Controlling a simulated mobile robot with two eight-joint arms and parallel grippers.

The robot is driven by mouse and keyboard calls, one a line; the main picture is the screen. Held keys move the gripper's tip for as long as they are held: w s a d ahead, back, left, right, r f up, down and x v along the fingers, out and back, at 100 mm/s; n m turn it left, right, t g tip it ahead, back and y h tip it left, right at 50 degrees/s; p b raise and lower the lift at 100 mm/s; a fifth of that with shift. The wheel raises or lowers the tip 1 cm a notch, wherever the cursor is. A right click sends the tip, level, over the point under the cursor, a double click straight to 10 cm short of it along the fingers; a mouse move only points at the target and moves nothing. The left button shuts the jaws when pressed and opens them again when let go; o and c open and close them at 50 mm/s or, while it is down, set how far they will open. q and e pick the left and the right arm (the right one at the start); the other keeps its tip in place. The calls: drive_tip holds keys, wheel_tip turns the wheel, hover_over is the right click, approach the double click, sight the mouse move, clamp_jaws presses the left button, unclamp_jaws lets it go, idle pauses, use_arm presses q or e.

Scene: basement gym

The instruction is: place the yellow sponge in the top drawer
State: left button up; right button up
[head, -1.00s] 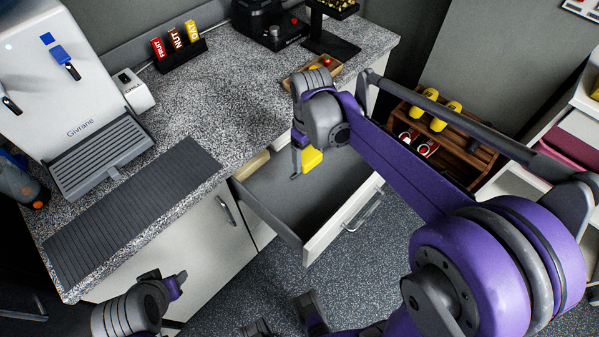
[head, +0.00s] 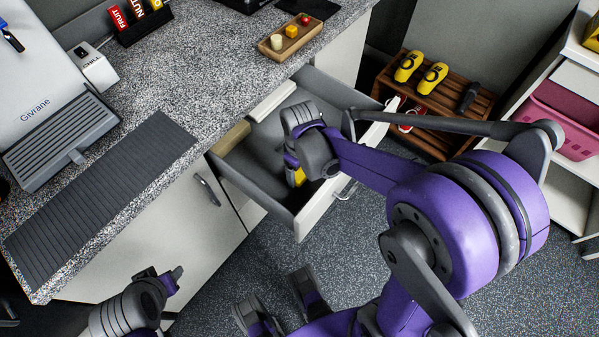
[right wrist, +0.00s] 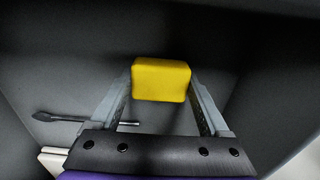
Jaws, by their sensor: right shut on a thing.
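The top drawer (head: 316,216) is pulled out below the counter, and its grey inside shows. My right gripper (head: 293,172) is inside the drawer opening, near its front wall, with the fingers pointing down. It is shut on the yellow sponge (head: 299,178), mostly hidden behind the gripper in the head view. In the right wrist view the sponge (right wrist: 160,80) sits between the two fingertips, with dark drawer surfaces around it. I cannot tell whether it touches the drawer floor. My left gripper (head: 172,280) is at the lower left, away from the drawer; its jaw opening is unclear.
A dark slim utensil (right wrist: 90,119) lies in the drawer in the right wrist view. A beige block-like thing (head: 230,137) is at the drawer's back left. A wooden tray (head: 291,38) with small blocks stands on the counter. A wooden rack (head: 440,103) with yellow items stands right.

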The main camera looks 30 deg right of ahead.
sight(300, 171)
drive_tip(key=shift+f, duration=0.75)
drive_tip(key=shift+f, duration=0.1)
drive_tip(key=o, duration=1.2)
drive_tip(key=shift+c, duration=0.2)
drive_tip(key=shift+r, duration=0.3)
wheel_tip(300, 171, up, 12)
drive_tip(key=p, duration=0.2)
drive_tip(key=shift+f, duration=0.15)
drive_tip(key=shift+p, duration=0.3)
